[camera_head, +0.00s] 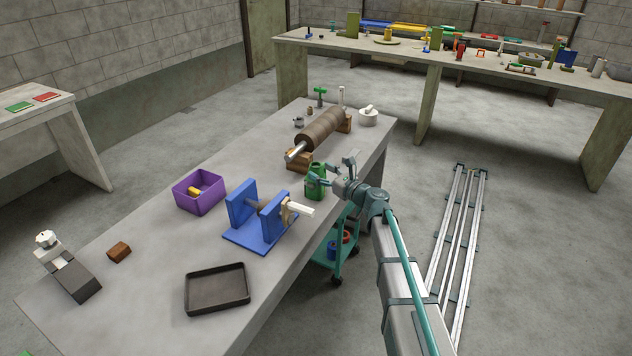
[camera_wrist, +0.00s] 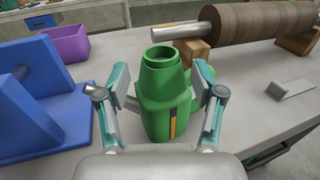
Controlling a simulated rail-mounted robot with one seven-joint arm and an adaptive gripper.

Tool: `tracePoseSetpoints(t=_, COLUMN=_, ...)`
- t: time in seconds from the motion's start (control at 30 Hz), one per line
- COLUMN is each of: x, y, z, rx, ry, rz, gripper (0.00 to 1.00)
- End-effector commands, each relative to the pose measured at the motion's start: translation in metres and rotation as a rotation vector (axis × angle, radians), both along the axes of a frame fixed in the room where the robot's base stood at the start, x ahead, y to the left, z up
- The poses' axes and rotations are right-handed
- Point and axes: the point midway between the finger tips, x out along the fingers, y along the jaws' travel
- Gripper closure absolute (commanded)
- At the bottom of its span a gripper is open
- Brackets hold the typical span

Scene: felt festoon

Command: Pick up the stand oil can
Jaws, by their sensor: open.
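The stand oil can is a green can (camera_head: 316,184) with a narrower open neck and a yellow and dark stripe on its side. It stands upright on the grey table near its right edge. In the wrist view the can (camera_wrist: 167,100) is in the middle, between the two fingers. My gripper (camera_wrist: 160,105) is open, with one finger on each side of the can. A small gap seems to show on the left; I cannot tell whether the right finger touches it. In the head view my gripper (camera_head: 333,172) is at the can's right side and partly covers it.
A blue stand (camera_head: 262,245) is left of the can. A brown roller (camera_head: 320,128) on wooden blocks lies behind it. A purple bin (camera_head: 198,192), a dark tray (camera_head: 217,308) and a white lidded pot (camera_head: 368,117) are also on the table. Bare tabletop shows between them.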

Motion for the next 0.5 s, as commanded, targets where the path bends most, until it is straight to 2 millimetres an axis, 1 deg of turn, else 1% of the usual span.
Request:
tracePoseSetpoints(t=0.03, x=0.009, y=0.006, z=0.002, rx=-0.001, ry=0.001, rz=0.001, gripper=0.33)
tracePoseSetpoints(t=0.2, x=0.021, y=0.022, z=0.001, rx=0.0, ry=0.0, rz=0.001, gripper=0.33)
tracePoseSetpoints(t=0.47, x=0.022, y=0.024, z=-0.001, rx=-0.001, ry=-0.001, rz=0.0, gripper=0.33)
tracePoseSetpoints(t=0.5, x=0.022, y=0.024, z=-0.001, rx=-0.001, ry=-0.001, rz=0.0, gripper=0.36)
